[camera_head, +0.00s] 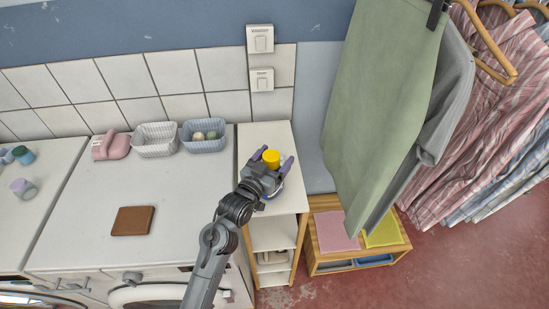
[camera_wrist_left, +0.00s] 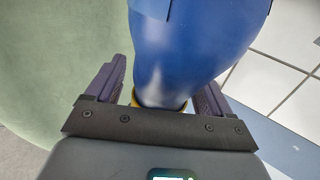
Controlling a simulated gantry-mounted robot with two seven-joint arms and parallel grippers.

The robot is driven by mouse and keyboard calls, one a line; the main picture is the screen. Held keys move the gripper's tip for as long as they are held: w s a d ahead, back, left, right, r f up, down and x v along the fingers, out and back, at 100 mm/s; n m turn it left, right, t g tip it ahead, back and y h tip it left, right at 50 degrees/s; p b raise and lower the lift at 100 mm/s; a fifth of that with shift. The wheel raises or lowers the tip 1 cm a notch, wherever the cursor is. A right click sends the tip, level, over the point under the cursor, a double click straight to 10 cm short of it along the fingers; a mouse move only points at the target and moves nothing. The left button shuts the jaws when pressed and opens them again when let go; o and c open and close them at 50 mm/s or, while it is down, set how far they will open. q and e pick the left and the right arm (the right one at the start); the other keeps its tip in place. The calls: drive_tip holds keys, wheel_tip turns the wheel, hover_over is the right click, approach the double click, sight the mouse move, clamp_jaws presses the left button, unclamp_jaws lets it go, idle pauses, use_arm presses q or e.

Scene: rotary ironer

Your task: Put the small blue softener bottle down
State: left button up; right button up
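The small blue softener bottle with a yellow cap (camera_head: 271,158) is at my left gripper (camera_head: 273,160), over the white top of the narrow shelf unit (camera_head: 262,134). Its blue body (camera_wrist_left: 185,45) fills the upper middle of the left wrist view. My left gripper's purple fingers (camera_wrist_left: 160,92) are on either side of the bottle, spread, with a gap visible on the left side. The bottle looks upright, with its lower part mostly hidden by the gripper; I cannot see clearly whether its base touches the top. My right gripper is not in view.
A grey basket (camera_head: 155,139) and a blue-grey basket (camera_head: 204,136) stand on the white counter left of the shelf unit. A brown block (camera_head: 132,220) lies nearer. A green hanging garment (camera_head: 375,95) is close on the right. The unit's back top is clear.

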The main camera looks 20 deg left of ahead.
use_arm(q)
drive_tip(key=shift+s+r, duration=0.1)
drive_tip(key=shift+r, duration=0.05)
drive_tip(key=s+a+b, duration=0.2)
drive_tip(key=s, duration=0.9)
drive_tip(key=shift+s, duration=0.35)
